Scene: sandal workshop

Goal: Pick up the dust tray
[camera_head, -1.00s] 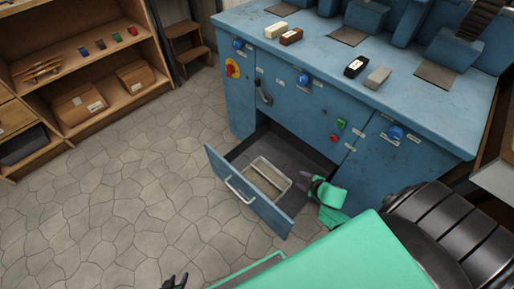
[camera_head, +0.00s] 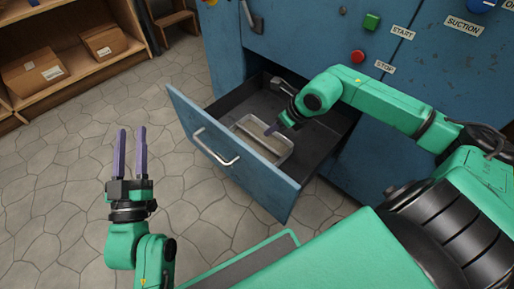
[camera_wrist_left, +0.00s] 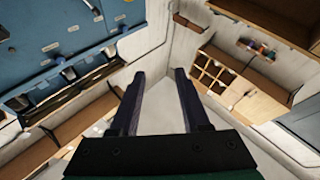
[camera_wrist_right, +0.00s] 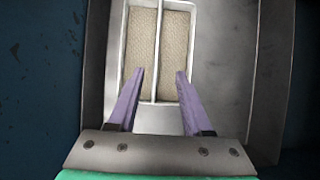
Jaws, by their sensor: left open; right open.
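The dust tray (camera_head: 270,156) is a shallow pale tray lying in the open drawer of the blue bench. The right wrist view shows the tray (camera_wrist_right: 158,120) with a divider and beige, grainy material in its two compartments. My right gripper (camera_head: 271,130) reaches down over the tray from the right. In the right wrist view its open purple fingers (camera_wrist_right: 160,74) lie either side of the divider line, with nothing held; contact is unclear. My left gripper (camera_head: 131,135) is open and empty, pointing up over the floor, left of the drawer.
The drawer (camera_head: 235,158) is pulled out, its front panel and handle facing the lower left. The blue bench (camera_head: 305,40) rises behind it with start and stop buttons. A wooden shelf (camera_head: 75,75) with cardboard boxes stands at the left. Stone floor between is clear.

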